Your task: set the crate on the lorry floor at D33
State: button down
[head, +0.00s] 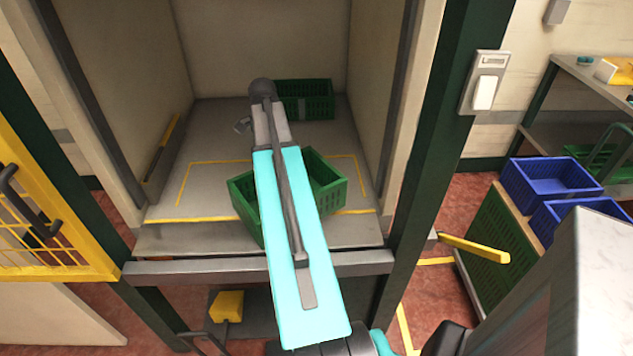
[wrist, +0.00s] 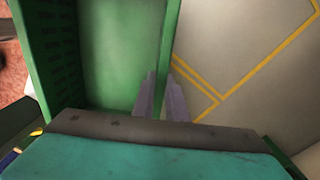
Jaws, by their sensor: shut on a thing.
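A green crate (head: 330,199) is at the front of the grey-floored bay, turned askew to the yellow floor lines, partly behind my arm. Its inside looks empty in the wrist view (wrist: 112,60). My gripper (wrist: 163,82) is shut on one crate wall, with a finger on either side; in the head view my arm hides it. The bay floor (head: 215,148) has a yellow outline, and the crate overlaps its front line. I cannot tell whether the crate touches the floor. No D33 label is readable.
Another green crate (head: 318,99) stands against the bay's back wall. A dark green post (head: 425,130) and a grey front bar (head: 180,271) frame the opening. Bare floor lies left of the held crate. Blue crates (head: 545,180) stand outside at right.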

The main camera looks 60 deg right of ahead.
jog(key=s+d+m, duration=0.6)
jog(key=s+d, duration=0.4)
jog(key=d, duration=0.2)
jog(key=shift+s+b, duration=0.3)
jog(key=shift+s, duration=0.1)
jog(key=shift+d+r, duration=0.1)
jog(key=shift+d, duration=0.05)
jog(key=w+d+f+p, duration=0.1)
jog(key=w+d+p, duration=0.2)
jog(key=w+d, duration=0.7)
jog(key=shift+d+f, duration=0.25)
jog(key=shift+d, duration=0.95)
jog(key=shift+f+p, duration=0.6)
jog(key=shift+f, duration=1.25)
